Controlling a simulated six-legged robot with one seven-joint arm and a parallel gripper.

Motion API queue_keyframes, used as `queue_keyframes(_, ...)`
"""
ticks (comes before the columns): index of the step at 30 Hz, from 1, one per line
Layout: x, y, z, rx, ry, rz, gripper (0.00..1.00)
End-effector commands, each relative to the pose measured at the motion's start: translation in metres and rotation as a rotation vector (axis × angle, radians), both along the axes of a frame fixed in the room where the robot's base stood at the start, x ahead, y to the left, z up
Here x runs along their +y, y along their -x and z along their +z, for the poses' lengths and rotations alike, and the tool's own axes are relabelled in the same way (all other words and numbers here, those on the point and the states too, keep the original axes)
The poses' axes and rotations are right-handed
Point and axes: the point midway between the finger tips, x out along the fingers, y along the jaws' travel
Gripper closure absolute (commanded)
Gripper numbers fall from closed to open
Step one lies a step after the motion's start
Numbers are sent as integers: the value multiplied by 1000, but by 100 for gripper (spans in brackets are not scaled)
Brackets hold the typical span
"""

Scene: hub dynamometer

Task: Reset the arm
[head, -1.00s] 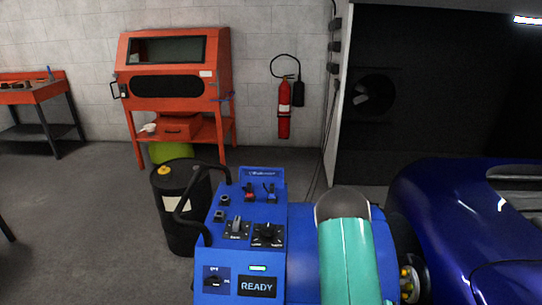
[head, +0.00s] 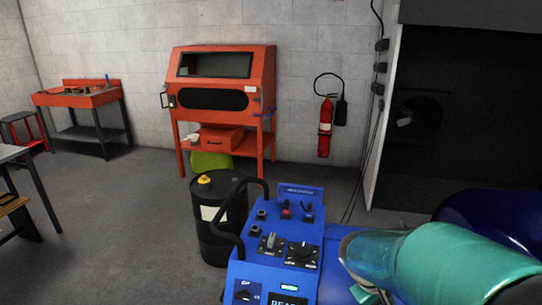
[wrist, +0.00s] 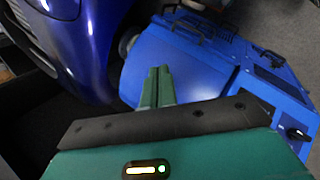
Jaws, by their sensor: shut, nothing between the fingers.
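My gripper (wrist: 157,88) shows in the wrist view as two green fingers closed together, with nothing between them. It is in front of the blue dynamometer machine (wrist: 180,62), and I cannot tell the gap between them. In the head view my teal arm covers the lower right, and the gripper itself cannot be made out there. The machine's control panel (head: 283,240) has knobs, switches and a display partly cut off by the bottom edge.
A blue car (head: 480,207) stands at the right, partly behind my arm. A black drum (head: 215,235) stands left of the machine. An orange cabinet (head: 222,62) and a fire extinguisher (head: 325,128) are at the back wall.

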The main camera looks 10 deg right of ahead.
Motion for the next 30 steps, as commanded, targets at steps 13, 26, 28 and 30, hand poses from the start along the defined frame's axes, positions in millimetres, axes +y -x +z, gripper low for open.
queue_keyframes(13,130,31,93,-391,-340,-27,100)
queue_keyframes(26,190,59,129,-543,-535,2,100)
queue_keyframes(28,189,59,129,-543,-534,2,100)
queue_keyframes(30,189,58,129,-543,-534,2,100)
